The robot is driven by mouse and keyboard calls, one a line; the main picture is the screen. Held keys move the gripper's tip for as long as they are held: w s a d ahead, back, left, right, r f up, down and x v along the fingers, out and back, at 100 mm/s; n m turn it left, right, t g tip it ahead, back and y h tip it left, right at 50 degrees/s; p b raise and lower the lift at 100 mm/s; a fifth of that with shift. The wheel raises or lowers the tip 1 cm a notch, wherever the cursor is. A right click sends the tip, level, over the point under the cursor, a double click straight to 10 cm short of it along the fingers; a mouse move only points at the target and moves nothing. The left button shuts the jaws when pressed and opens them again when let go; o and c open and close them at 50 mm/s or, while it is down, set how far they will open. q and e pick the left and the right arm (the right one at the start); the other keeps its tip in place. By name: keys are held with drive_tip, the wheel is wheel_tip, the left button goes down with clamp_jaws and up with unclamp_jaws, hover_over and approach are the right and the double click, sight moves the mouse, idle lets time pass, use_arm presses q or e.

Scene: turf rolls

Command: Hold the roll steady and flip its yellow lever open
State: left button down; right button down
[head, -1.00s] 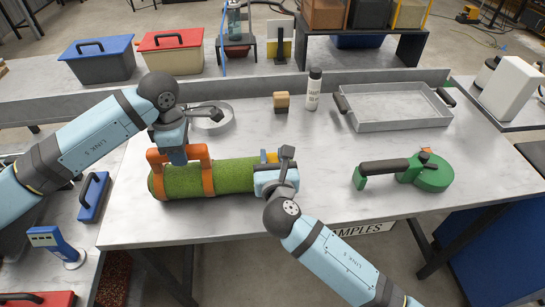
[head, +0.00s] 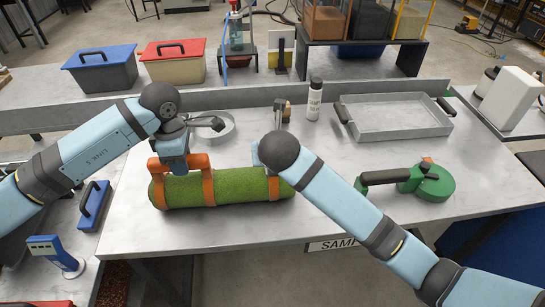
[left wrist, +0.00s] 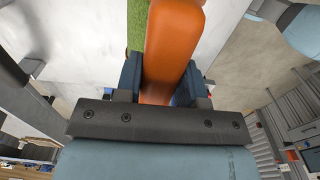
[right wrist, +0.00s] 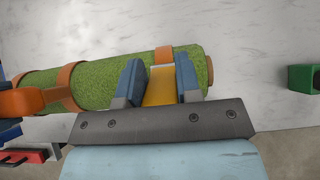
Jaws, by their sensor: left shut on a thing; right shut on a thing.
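The green turf roll (head: 240,187) with orange straps lies along the table's near left part. My left gripper (head: 176,165) is shut on the roll's orange handle (head: 201,165), above its left half. The orange handle (left wrist: 170,45) also fills the space between the fingers in the left wrist view. My right gripper (right wrist: 160,82) is shut on the yellow lever (right wrist: 159,88), beside the roll near its strap at the right end. In the head view my right arm hides the lever and most of that gripper.
A grey ring (head: 224,134) lies behind my left gripper. A green tool (head: 425,183) lies at the right. The table in front of it is clear.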

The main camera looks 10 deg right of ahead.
drive_tip(key=shift+w+g, duration=0.3)
drive_tip(key=shift+g, duration=0.45)
drive_tip(key=shift+w+g, duration=0.3)
drive_tip(key=shift+g, duration=0.45)
drive_tip(key=c, duration=0.8)
unclamp_jaws()
drive_tip(key=v, duration=1.2)
drive_tip(key=shift+w, duration=0.15)
